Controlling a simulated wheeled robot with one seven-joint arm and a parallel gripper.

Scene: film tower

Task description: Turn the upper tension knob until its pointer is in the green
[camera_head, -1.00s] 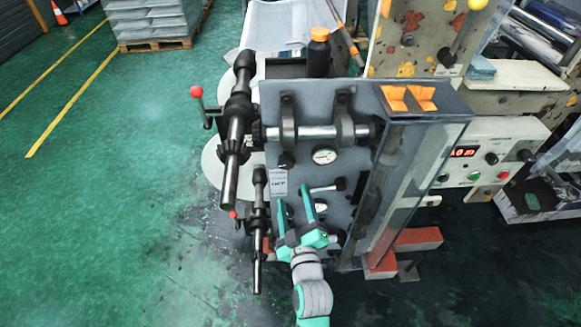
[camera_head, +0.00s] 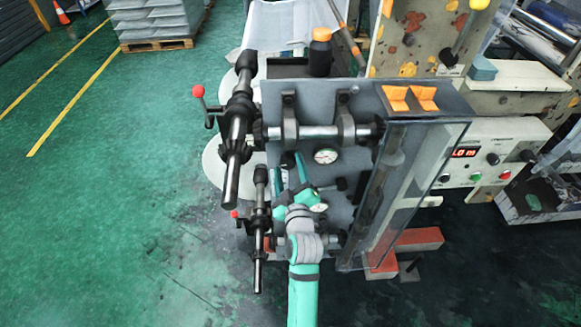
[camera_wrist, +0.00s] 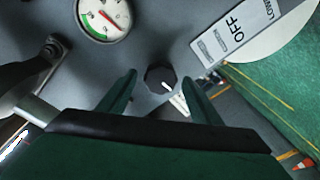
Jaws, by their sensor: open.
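The upper tension knob (camera_wrist: 161,77) is a small black knob with a white pointer line, on the grey panel in the wrist view. Its pointer line is toward the lower right of the knob face. My gripper (camera_wrist: 158,86) is open, with one green finger on each side of the knob; I cannot tell whether they touch it. In the head view my gripper (camera_head: 291,172) covers the knob. The upper gauge (camera_wrist: 103,17) has a white face, a green arc at left and a red needle that lies outside the green. It also shows in the head view (camera_head: 326,156).
A label reading OFF and LOW (camera_wrist: 233,36) is beside the knob. A lower gauge (camera_head: 319,207) is partly behind my wrist. Dark shafts (camera_head: 238,130) with a red-balled lever (camera_head: 198,91) jut out at left. A steel roller (camera_head: 318,132) crosses above the gauge.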

